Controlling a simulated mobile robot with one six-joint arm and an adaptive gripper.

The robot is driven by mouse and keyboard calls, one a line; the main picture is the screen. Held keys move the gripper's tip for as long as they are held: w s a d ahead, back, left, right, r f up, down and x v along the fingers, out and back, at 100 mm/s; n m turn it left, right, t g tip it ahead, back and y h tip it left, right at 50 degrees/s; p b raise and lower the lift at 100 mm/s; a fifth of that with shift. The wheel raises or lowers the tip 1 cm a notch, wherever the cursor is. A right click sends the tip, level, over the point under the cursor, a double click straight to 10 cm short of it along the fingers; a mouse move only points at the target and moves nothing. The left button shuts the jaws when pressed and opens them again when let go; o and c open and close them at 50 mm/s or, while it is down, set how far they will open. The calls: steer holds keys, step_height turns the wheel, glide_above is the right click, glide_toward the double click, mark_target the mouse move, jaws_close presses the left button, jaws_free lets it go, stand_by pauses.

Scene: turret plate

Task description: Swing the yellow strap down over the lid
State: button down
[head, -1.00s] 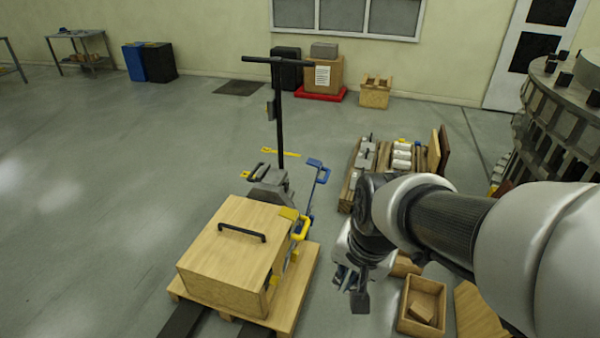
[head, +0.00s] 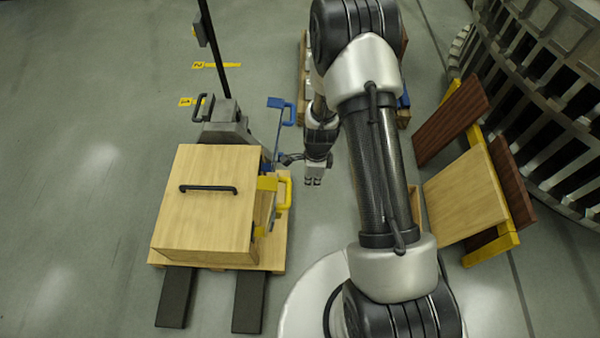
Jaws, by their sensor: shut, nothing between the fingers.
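The wooden crate on the pallet has a light wood lid (head: 205,215) with a black bar handle (head: 208,189) across it. The yellow strap (head: 267,184) is at the lid's right edge, with a yellow loop handle (head: 287,190) sticking out to the right of the crate. The strap's lower part is partly hidden beside the crate. A blue strap with a loop handle (head: 281,104) stands up at the crate's far right corner. My gripper (head: 313,181) is shut and empty, just right of the yellow handle and apart from it.
The crate's pallet (head: 274,257) rests on a pallet truck with dark forks (head: 176,298) and a tall black handle post (head: 213,50). Wooden boards on a yellow frame (head: 465,198) stand at right, before a large grey ring structure (head: 560,90). Floor at left is clear.

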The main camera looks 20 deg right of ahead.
step_height(320, 180, down, 10)
steer(key=b, duration=0.4)
steer(key=a, duration=0.1)
steer(key=a+r, duration=0.1)
steer(key=w+a+r, duration=0.1)
steer(key=shift+a+p, duration=0.35)
steer(key=shift+a, duration=0.05)
